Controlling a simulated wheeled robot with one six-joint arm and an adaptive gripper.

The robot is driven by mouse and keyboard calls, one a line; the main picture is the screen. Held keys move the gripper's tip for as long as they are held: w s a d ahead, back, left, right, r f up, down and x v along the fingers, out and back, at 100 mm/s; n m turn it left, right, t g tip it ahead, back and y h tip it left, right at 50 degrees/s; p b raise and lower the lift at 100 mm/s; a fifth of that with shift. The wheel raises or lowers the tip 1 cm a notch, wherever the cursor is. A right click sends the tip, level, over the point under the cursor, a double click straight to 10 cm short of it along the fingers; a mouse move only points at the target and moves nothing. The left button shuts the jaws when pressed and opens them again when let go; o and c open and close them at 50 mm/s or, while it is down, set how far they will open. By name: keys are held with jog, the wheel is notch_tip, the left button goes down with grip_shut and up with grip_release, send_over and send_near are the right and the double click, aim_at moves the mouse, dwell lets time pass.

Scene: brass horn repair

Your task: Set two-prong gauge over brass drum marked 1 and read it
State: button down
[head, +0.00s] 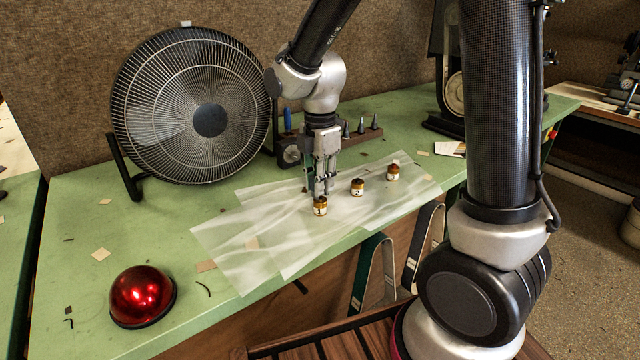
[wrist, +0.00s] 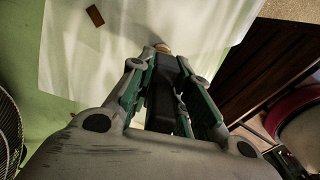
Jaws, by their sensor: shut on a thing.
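The brass drum marked 1 (head: 320,209) stands upright on pale sheets in the head view, directly below my gripper (head: 320,190). In the wrist view my gripper (wrist: 163,72) is shut on a dark block-like thing (wrist: 160,103), which I take to be the two-prong gauge. A small brass-coloured edge (wrist: 162,48) shows just beyond the fingertips. The gauge's prongs and any reading are hidden or too small to see, so I cannot tell whether they straddle the drum or touch it. Drum 2 (head: 357,188) and another similar drum (head: 393,173) stand to the right.
Thin translucent sheets (head: 230,242) cover the middle of the green bench (head: 75,235). A large black fan (head: 190,105) stands behind left and a red dome (head: 142,296) at front left. A tool rack (head: 365,136) is behind my gripper. Straps (head: 374,270) hang at the front edge.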

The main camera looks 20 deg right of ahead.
jog(key=shift+r, duration=2)
